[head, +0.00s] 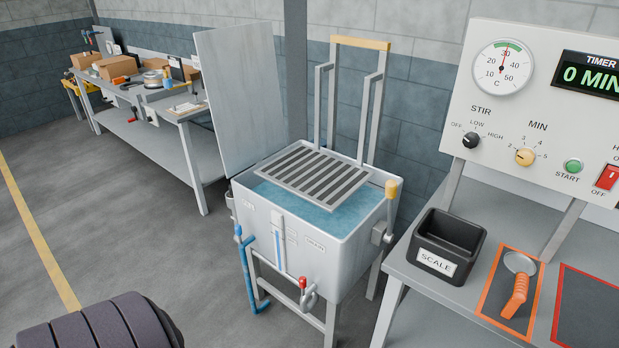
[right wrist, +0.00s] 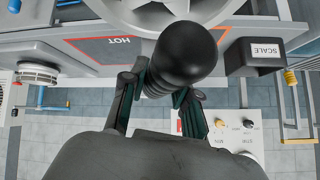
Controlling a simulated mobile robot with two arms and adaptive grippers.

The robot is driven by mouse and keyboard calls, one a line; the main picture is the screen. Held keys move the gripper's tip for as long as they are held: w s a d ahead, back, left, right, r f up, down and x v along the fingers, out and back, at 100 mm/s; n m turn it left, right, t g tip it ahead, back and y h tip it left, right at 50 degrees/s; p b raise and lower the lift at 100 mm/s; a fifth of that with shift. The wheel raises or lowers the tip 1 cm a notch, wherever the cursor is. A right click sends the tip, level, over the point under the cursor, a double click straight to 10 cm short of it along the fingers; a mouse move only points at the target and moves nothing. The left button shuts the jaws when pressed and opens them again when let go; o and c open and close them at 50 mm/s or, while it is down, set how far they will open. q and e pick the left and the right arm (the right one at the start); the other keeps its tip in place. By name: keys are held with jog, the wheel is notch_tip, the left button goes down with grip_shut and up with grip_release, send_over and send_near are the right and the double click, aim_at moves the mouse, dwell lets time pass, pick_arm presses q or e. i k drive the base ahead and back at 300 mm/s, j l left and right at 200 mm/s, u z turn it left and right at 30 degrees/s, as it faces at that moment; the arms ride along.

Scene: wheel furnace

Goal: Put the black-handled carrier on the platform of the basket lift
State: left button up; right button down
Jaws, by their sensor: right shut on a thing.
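My right gripper (right wrist: 160,90) shows in the right wrist view, shut on the black handle (right wrist: 187,52) of the carrier, with a finger on each side of it. A pale round metal part (right wrist: 160,12) shows beyond the handle; the rest of the carrier is hidden or out of the picture. In the head view the platform (head: 313,180) of the basket lift is an empty slatted grey grate above the water in the tank. The lift frame (head: 360,43) with its yellow top bar stands behind it. Neither gripper shows in the head view.
The tank (head: 290,236) has its lid (head: 240,100) raised at the left and a yellow-tipped lever (head: 391,190) at the right. On the bench at right are a black SCALE bin (head: 447,245), an orange-handled tool (head: 516,285) and the timer panel (head: 540,110). Floor is clear at left.

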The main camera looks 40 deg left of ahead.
aim_at(327, 177)
jog(key=k+u, duration=0.2)
jog(key=u, duration=0.8)
jog(key=i+u, duration=0.3)
jog(key=u, duration=0.15)
jog(key=i+l+u, duration=0.1)
jog(key=i+u, duration=0.2)
jog(key=u, duration=0.15)
jog(key=i+l, duration=0.25)
jog(key=i, duration=0.2)
jog(key=i+l, duration=0.25)
jog(key=i, duration=0.15)
